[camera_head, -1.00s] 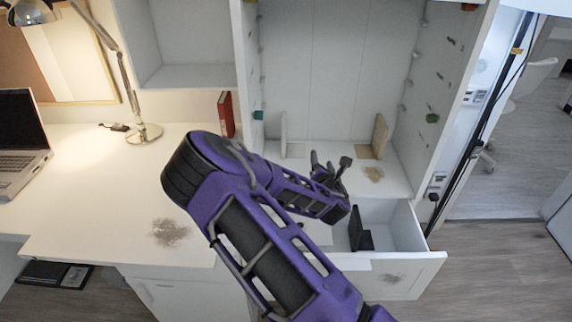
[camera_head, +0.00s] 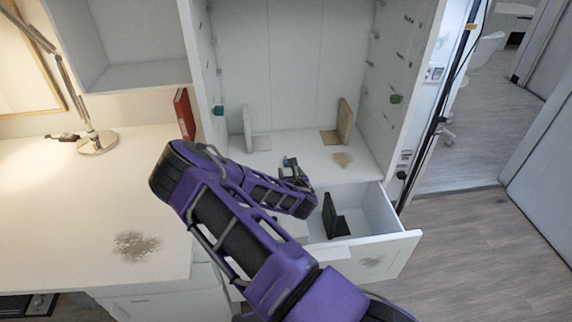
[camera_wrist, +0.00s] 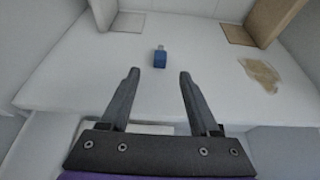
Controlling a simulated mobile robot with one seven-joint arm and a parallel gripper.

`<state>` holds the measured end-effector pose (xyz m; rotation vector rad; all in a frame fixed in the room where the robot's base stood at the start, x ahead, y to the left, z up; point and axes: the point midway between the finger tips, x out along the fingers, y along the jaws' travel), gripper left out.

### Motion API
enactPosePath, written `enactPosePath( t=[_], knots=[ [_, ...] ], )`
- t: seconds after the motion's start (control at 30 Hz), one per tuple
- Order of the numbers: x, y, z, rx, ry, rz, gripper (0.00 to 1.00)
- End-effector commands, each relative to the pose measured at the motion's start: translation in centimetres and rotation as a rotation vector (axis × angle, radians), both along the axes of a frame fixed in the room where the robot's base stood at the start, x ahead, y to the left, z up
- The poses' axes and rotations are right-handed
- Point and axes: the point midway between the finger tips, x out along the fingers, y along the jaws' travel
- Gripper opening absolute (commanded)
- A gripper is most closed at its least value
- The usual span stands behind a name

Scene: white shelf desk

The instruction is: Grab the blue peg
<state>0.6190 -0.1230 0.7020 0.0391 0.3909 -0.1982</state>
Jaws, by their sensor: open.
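The blue peg (camera_wrist: 160,57) stands on the white shelf surface in the wrist view, beyond my fingertips and roughly centred between them. It looks like a small block with a narrower top. In the head view a small bit of blue (camera_head: 286,162) shows beside my gripper (camera_head: 293,172), mostly hidden by it. My gripper (camera_wrist: 159,72) is open in the wrist view, its two dark fingers spread apart and pointing toward the peg. Nothing is between the fingers except bare shelf surface.
Bookends stand on the shelf, a white one (camera_head: 247,128) at left and a tan one (camera_head: 345,119) at right. A brown stain (camera_wrist: 261,74) lies right of the peg. Below is an open drawer (camera_head: 375,262) holding a black bookend (camera_head: 332,217). A red book (camera_head: 185,114) stands left.

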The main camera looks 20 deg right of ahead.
Motion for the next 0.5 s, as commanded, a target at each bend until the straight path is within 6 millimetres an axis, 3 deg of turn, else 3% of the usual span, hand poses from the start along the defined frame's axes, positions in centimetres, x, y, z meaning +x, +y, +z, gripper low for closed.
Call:
enactPosePath(
  t=[0.33,0.5],
  knots=[
    [2.8,-0.6,-1.2,0.001,0.001,0.001,0.62],
    [5.2,-1.3,-2.0,0.001,-0.002,-0.001,0.62]
  ],
)
